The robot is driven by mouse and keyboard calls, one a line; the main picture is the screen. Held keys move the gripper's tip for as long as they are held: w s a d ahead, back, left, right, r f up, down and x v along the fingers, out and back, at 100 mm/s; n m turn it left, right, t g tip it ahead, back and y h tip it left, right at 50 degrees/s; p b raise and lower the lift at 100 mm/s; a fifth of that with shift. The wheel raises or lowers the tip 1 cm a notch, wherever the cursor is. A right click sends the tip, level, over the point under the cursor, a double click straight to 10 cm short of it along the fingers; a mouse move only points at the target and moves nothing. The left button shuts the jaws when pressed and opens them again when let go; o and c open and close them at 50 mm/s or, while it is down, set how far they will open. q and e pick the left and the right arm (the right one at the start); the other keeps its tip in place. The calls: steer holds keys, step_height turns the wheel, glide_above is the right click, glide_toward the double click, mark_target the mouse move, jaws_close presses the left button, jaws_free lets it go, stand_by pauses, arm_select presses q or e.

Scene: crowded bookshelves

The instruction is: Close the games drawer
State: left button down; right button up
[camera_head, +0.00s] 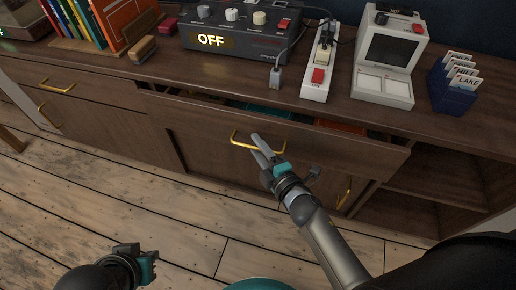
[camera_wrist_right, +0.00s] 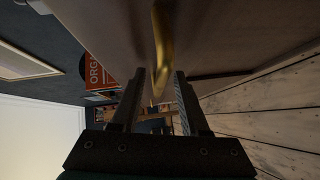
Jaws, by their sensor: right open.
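The games drawer (camera_head: 330,144) is a wide dark wood drawer under the cabinet top, pulled partly out. Teal and orange items show in the gap behind its front. Its gold bar handle (camera_head: 243,142) is on the front. My right gripper (camera_head: 258,148) is at the handle, fingers pointing to it. In the right wrist view the gold handle (camera_wrist_right: 160,50) lies between the two open fingers; I cannot tell whether they touch it. My left gripper (camera_head: 142,258) is low at the lower left, above the floor and away from the drawer; its jaw state is unclear.
The cabinet top (camera_head: 170,85) holds a grey box reading OFF (camera_head: 240,40), a power strip (camera_head: 318,70), a white device (camera_head: 390,60) and a blue card holder (camera_head: 455,85). Another drawer with a gold handle (camera_head: 57,88) is at left. Open shelves (camera_head: 430,185) are at right.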

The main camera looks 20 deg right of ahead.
jaws_close()
stand_by(0.4)
stand_by(1.1)
